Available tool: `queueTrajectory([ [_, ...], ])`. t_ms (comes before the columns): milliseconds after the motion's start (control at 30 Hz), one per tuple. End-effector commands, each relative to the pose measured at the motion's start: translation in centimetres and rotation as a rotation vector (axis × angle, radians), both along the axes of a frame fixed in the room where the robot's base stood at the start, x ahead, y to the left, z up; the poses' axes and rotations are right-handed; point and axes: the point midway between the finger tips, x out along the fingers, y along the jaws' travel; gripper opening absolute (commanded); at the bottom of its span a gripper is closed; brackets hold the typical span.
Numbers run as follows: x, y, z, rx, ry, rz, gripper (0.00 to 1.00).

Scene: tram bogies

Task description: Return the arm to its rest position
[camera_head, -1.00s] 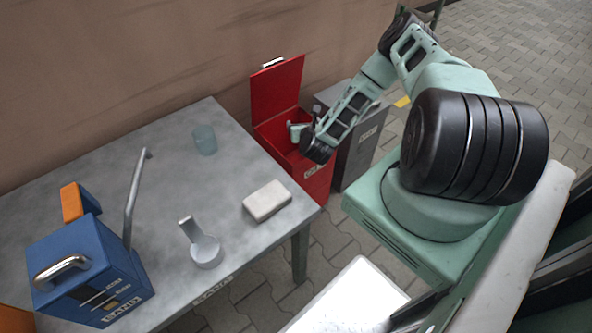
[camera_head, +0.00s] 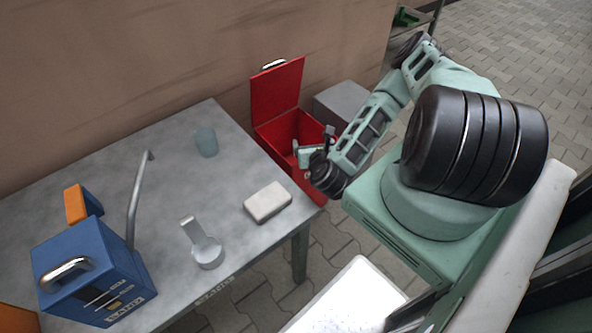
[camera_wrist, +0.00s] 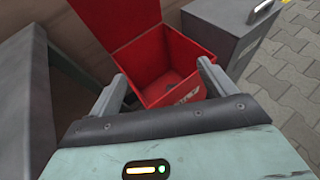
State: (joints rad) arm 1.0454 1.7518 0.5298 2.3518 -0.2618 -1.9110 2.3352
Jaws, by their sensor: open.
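My gripper (camera_wrist: 163,82) is open in the wrist view, its two grey fingers spread with nothing between them. Beyond the fingers is the open red bin (camera_wrist: 178,62), with its lid raised. Something dark lies on the bin's floor, too unclear to name. In the head view my gripper (camera_head: 299,155) is at the near side of the red bin (camera_head: 276,95), in front of its opening. My arm is bent, reaching down and left from its shoulder.
A grey table (camera_head: 150,185) at left holds a blue case (camera_head: 90,270), a cup (camera_head: 206,141), a white block (camera_head: 267,202) and a grey scoop-like part (camera_head: 204,246). A grey cabinet (camera_head: 342,103) stands right of the bin. A wall is behind.

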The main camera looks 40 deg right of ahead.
Motion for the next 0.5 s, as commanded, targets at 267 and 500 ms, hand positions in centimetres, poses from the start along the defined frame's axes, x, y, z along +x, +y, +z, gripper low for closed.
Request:
queueTrajectory([
  [267, -1.31, 0.84, 0.65, -0.001, 0.001, 0.0, 0.83],
  [500, -1.31, 0.84, 0.64, -0.001, 0.001, -0.001, 0.83],
])
